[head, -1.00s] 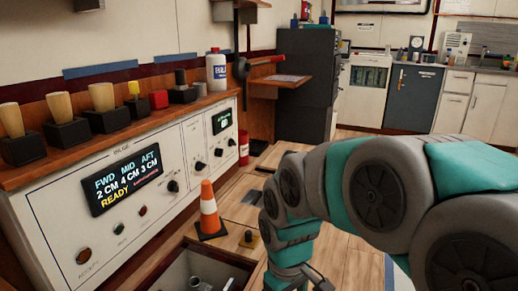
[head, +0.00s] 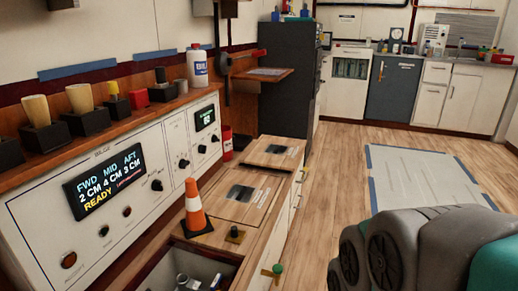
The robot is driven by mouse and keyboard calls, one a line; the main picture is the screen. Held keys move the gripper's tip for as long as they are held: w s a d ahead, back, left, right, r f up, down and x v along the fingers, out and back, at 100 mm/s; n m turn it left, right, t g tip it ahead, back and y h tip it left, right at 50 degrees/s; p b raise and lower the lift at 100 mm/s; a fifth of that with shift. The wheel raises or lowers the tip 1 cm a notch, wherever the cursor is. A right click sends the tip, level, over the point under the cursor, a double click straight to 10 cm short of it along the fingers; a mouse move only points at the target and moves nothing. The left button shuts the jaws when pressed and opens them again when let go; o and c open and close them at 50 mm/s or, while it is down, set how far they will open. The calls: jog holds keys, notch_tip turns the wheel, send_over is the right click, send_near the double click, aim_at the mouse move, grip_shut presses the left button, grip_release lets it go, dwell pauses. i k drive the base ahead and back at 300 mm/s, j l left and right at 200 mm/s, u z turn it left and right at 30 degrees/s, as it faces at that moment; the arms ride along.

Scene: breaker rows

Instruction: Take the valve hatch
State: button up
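Two wooden hatch covers lie flat in the low deck right of the console: a nearer one (head: 222,207) and a farther one (head: 284,150). Each has a dark patch and small lettering too small to read, so I cannot tell which is the valve hatch. Both look closed. Nearer to me is an open compartment (head: 172,267) with pipe-like items inside. My arm shows only as grey and teal links at the lower right. My gripper is outside the picture.
An orange and white cone (head: 195,210) stands at the near hatch's left edge, with a dark knob (head: 235,235) beside it. The console (head: 120,190) borders the left. A wall shelf (head: 263,74) juts out beyond the hatches.

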aim_at(274, 153)
jog(key=i+l+u, duration=0.15)
jog(key=i+l, duration=0.2)
jog(key=i+l+u, duration=0.15)
jog(key=i+l, duration=0.15)
jog(key=i+l+u, duration=0.1)
jog(key=i+l, duration=0.2)
jog(key=l, duration=0.2)
jog(key=i+l+u, duration=0.15)
jog(key=i+l, duration=0.15)
jog(key=l, duration=0.15)
jog(key=i+l+u, duration=0.15)
jog(key=l, duration=0.35)
jog(key=i+l+u, duration=0.15)
jog(key=i+l, duration=0.2)
jog(key=l, duration=0.15)
jog(key=i+l+u, duration=0.15)
jog(key=l, duration=0.4)
jog(key=i+l+u, duration=0.1)
jog(key=i+l, duration=0.15)
jog(key=l, duration=0.3)
